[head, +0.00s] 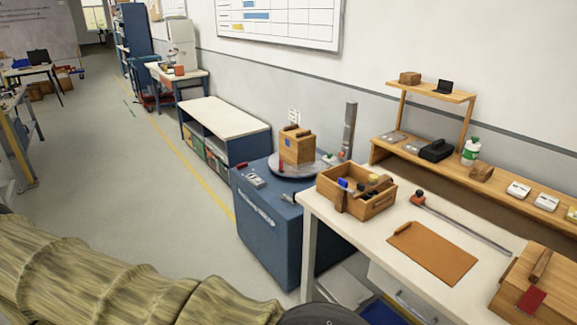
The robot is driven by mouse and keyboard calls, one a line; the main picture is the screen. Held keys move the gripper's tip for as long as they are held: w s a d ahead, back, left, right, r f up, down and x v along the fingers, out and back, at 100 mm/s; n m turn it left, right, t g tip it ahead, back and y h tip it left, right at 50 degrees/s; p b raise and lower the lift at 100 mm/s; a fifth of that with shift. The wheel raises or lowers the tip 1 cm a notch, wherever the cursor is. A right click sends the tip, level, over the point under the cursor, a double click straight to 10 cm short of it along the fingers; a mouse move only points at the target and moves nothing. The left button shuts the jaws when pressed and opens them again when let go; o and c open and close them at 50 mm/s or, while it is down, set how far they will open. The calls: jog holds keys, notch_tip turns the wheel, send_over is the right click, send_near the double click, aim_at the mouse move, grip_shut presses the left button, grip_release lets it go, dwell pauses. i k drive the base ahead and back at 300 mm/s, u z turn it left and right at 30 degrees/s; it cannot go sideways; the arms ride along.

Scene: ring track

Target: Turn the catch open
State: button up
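I cannot single out the catch for certain. A wooden box (297,146) with a bar on its top stands on a grey round turntable (292,170) on the blue cabinet. A small red-topped part (282,167) shows at the front of that box; its form is too small to tell. Another wooden box (513,290), at the lower right on the white table, bears a wooden handle (541,265) and a flat dark red piece (531,299). My arm in its beige sleeve crosses the lower left. My gripper is not in view.
The blue cabinet (265,225) adjoins the white table (318,212). On the table are a wooden tray (372,208) of small parts, a brown mat (432,253) and a metal bar (465,228) with a red knob. A wooden shelf (375,155) stands behind.

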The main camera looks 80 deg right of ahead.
aim_at(344, 183)
jog(key=u, duration=0.05)
jog(key=k, duration=0.85)
jog(key=z, duration=1.4)
